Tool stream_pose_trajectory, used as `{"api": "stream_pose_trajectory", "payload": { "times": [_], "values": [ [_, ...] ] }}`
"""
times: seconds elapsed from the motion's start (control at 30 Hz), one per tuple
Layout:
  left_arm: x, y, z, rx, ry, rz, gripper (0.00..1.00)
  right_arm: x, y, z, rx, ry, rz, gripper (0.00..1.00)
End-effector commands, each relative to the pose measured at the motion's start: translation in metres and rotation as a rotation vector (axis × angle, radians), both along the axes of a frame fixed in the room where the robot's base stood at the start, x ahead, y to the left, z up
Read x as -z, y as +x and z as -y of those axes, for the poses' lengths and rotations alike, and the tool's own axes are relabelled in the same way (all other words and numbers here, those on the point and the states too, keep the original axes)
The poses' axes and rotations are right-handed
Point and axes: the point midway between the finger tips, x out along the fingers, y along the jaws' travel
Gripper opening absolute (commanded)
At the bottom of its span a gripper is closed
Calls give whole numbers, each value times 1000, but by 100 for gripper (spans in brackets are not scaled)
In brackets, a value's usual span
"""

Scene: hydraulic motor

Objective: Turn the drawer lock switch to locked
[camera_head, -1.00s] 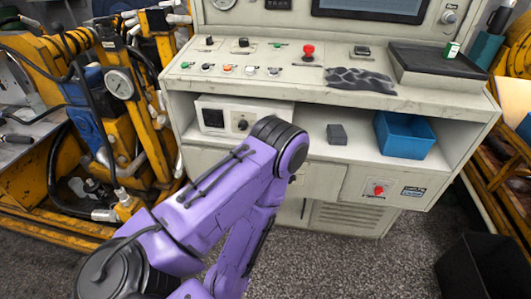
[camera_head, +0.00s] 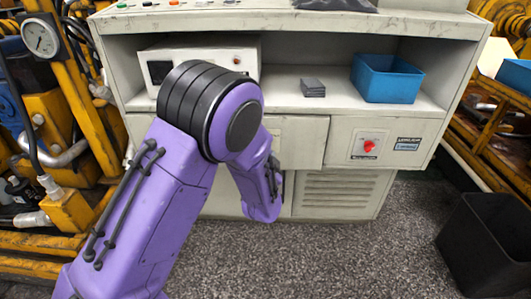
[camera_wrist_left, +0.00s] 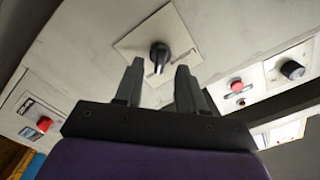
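In the left wrist view a black rotary knob (camera_wrist_left: 159,56) sits on a square pale plate (camera_wrist_left: 178,27) on the cabinet panel. I cannot read its marking or tell its setting. My left gripper (camera_wrist_left: 159,70) is open and empty, its two dark fingers pointing at the knob, with the knob seen between the fingertips; I see no clear contact. In the head view my purple left arm hides this knob and the gripper. My right gripper is out of view.
The pale cabinet has an open shelf holding a blue bin (camera_head: 387,78), grey blocks (camera_head: 313,87) and a white instrument box (camera_head: 215,55). Yellow machinery (camera_head: 60,195) stands at left, a black bin (camera_head: 488,240) at right. The floor in front is clear.

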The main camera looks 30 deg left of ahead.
Motion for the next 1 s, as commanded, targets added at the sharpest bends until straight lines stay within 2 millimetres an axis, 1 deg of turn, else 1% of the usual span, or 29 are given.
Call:
{"api": "stream_pose_trajectory", "payload": {
  "times": [0.03, 0.1, 0.2, 0.3, 0.5, 0.57, 0.6, 0.63, 0.87, 1.0],
  "values": [
    [3, 8, -6, -3, -2, 3, 39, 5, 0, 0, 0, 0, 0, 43],
    [2, 18, -12, -2, -3, 3, 39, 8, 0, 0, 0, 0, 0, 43],
    [1, 26, -17, -1, -1, 1, 39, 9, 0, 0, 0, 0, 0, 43],
    [1, 29, -19, -1, 0, -1, 39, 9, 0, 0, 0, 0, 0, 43],
    [0, 29, -19, 0, 0, -2, 39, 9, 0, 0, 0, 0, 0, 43],
    [0, 29, -18, 0, 0, -2, 20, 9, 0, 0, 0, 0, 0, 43],
    [0, 29, -18, 0, -1, -1, 7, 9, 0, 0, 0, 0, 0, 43],
    [0, 29, -18, 0, -1, -1, 0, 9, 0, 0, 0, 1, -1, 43],
    [0, 29, -18, 0, -9, 4, 0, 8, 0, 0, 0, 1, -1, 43],
    [-1, 29, -18, 1, -41, 23, 0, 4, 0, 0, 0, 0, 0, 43]
  ]
}}
